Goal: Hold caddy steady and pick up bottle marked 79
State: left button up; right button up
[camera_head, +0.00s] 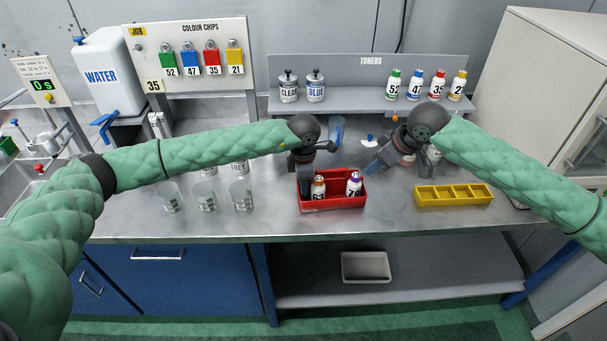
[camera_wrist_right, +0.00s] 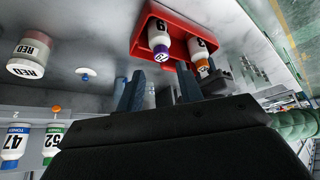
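The red caddy (camera_head: 335,206) stands on the counter, holding two white bottles. The purple-capped bottle (camera_head: 354,185) appears marked 79; it also shows in the right wrist view (camera_wrist_right: 159,38). The orange-capped bottle (camera_head: 318,189) stands left of it; its number is partly hidden. My left gripper (camera_head: 305,187) points down at the caddy's left rear edge, its fingers overlapping the wall; whether they are closed on it is unclear. My right gripper (camera_head: 373,162) is open and empty, behind and right of the caddy; its two fingers (camera_wrist_right: 158,92) stand apart, short of the purple cap.
A yellow divided tray (camera_head: 453,195) sits right of the caddy. Clear beakers (camera_head: 205,197) stand to the left. The toner shelf (camera_head: 350,104) with several bottles is behind. A red-labelled jar (camera_wrist_right: 30,55) stands near my right gripper. The counter front is clear.

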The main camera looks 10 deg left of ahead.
pick_arm(q)
jog(key=shift+f, duration=0.55)
grip_shut()
